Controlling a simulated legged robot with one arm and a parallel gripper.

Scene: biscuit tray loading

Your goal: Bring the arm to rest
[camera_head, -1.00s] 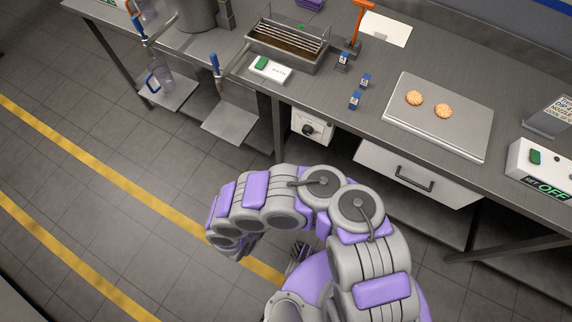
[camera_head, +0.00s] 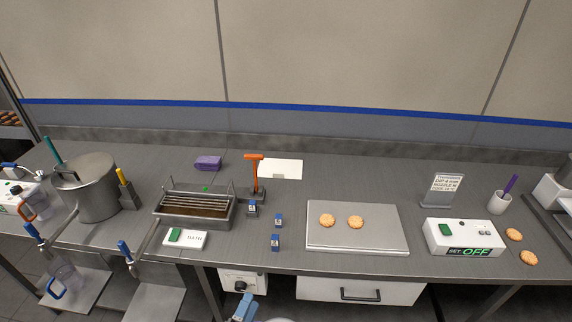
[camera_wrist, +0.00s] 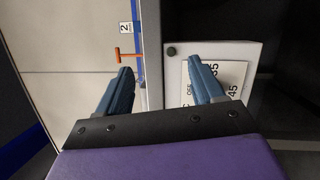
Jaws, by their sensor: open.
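My gripper (camera_wrist: 160,72) shows in the wrist view with its two blue fingers spread apart and nothing between them. Behind the fingers are a metal edge and a white box with a printed dial plate (camera_wrist: 222,85). In the head view only a blue piece of my gripper (camera_head: 243,308) shows at the bottom edge, in front of the counter and below its front edge. The rest of my arm is out of that view.
The steel counter (camera_head: 400,183) carries a bath (camera_head: 190,222), a pot (camera_head: 97,190), an orange-handled tool (camera_head: 254,175), a tray (camera_head: 320,243) with two biscuits (camera_head: 341,221), and a control box (camera_head: 463,237). A drawer (camera_head: 325,288) and dial box (camera_head: 240,282) sit below.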

